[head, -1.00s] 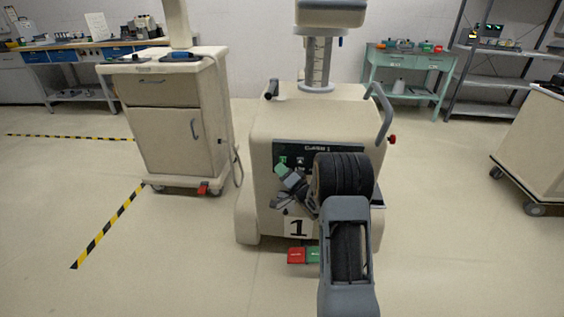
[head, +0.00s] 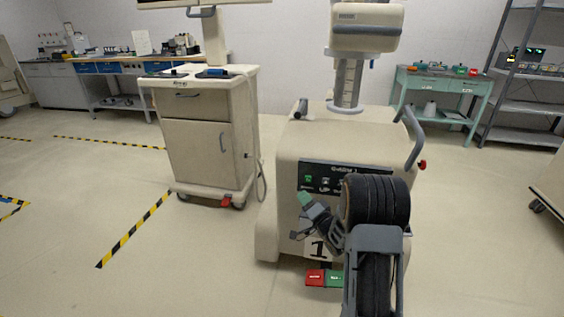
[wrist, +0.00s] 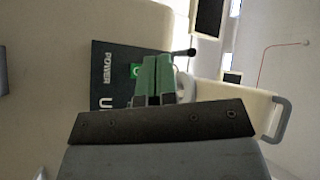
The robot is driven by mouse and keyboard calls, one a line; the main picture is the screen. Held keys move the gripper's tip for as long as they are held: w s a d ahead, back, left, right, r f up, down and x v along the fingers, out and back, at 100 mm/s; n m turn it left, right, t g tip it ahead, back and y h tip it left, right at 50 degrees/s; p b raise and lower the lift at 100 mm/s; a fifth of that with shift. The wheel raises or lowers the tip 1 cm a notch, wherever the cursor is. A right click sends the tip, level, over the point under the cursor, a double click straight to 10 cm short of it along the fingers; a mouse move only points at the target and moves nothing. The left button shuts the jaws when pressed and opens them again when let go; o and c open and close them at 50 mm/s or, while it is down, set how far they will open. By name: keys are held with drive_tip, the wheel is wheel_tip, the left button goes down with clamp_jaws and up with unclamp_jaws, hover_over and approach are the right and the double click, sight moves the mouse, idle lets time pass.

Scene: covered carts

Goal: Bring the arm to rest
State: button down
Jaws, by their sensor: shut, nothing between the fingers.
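My gripper (head: 305,199) is in front of the cream cart (head: 290,160) marked 1, near its dark control panel (head: 322,177). The arm's dark ribbed joint stands before the panel and hides its right part. In the wrist view the green fingers (wrist: 154,76) are together and hold nothing. Beyond them show the same panel (wrist: 112,62) with the word POWER and a green button (wrist: 135,71). I cannot tell the exact gap between the fingertips and the panel.
A red pedal (head: 315,277) and a green pedal (head: 336,279) lie at the cart's foot. A second cream cart (head: 212,150) with a drawer stands to the left. A teal table (head: 440,82) and grey shelves (head: 520,100) are behind. Open floor with striped tape lies left.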

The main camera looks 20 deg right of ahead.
drive_tip(key=s+a+r+n+g+h+p, duration=0.1)
drive_tip(key=s+r+g+h+p, duration=0.15)
drive_tip(key=r+p, duration=0.55)
drive_tip(key=s+a+r+n+g+h+p, duration=0.15)
drive_tip(key=r+g+h+p, duration=0.35)
drive_tip(key=r, duration=0.6)
drive_tip(key=s+a+r+n+g+p, duration=0.2)
drive_tip(key=s+a+r+g+p, duration=0.1)
drive_tip(key=s, duration=0.4)
drive_tip(key=s+a+r+n+g+y+p, duration=0.1)
drive_tip(key=s+a+r+n+g+p, duration=0.1)
drive_tip(key=s+r+p, duration=0.4)
drive_tip(key=s+a+r+n+g+y+p, duration=0.1)
drive_tip(key=s+a+r+n+g+p, duration=0.1)
drive_tip(key=s, duration=0.8)
wheel_tip(320, 180, up, 3)
drive_tip(key=a+g+p, duration=0.1)
drive_tip(key=p, duration=0.2)
drive_tip(key=shift+a+f+g, duration=0.2)
drive_tip(key=shift+a+g, duration=0.15)
drive_tip(key=shift+a, duration=0.05)
drive_tip(key=shift+s+d, duration=0.1)
